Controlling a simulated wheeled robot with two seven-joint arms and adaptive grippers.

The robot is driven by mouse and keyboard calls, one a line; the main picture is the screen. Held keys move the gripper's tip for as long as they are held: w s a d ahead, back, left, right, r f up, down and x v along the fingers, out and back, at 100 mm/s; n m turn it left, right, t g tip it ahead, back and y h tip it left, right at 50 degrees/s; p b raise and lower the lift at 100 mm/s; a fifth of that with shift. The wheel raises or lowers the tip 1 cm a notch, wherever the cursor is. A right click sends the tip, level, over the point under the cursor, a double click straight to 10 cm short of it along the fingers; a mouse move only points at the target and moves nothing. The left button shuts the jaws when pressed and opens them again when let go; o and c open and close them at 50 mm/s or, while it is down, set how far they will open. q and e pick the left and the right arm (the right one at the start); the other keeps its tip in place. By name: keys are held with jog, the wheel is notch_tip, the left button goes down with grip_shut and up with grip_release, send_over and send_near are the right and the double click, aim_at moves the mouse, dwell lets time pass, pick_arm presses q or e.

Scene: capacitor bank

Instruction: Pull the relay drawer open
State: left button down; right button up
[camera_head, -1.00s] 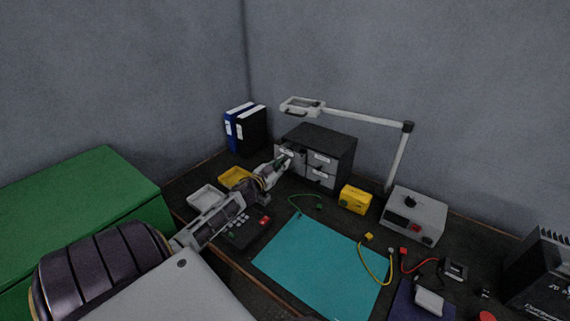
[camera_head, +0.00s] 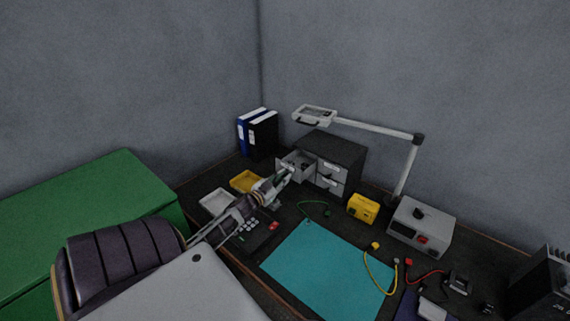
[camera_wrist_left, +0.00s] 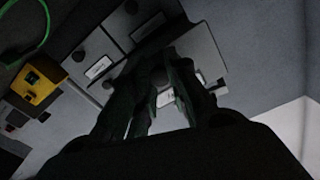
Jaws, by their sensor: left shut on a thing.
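A dark grey drawer cabinet (camera_head: 340,147) with light grey fronts stands at the back of the bench. Its upper left drawer (camera_head: 294,160) is pulled part way out, and its open inside shows from above. I cannot read its label. My left gripper (camera_head: 286,176) is at the front of this drawer. In the left wrist view my left gripper (camera_wrist_left: 158,72) is shut on the drawer's round knob (camera_wrist_left: 158,79), which is partly hidden between the dark fingers. The other drawers look closed. My right gripper is not in view.
A yellow tray (camera_head: 243,183) and a white tray (camera_head: 217,202) lie left of my left arm. Binders (camera_head: 257,133) stand behind. A lamp (camera_head: 375,131) reaches over the cabinet. A yellow box (camera_head: 363,208) stands right of it. The teal mat (camera_head: 325,265) is clear.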

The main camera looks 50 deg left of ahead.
pick_arm(q)
jog(key=c, duration=1.3)
grip_release()
jog(key=shift+d, duration=0.1)
jog(key=shift+c, duration=0.2)
jog(key=s+d, duration=0.1)
jog(key=s, duration=1.1)
jog(key=shift+d, duration=0.15)
jog(key=shift+f, duration=0.1)
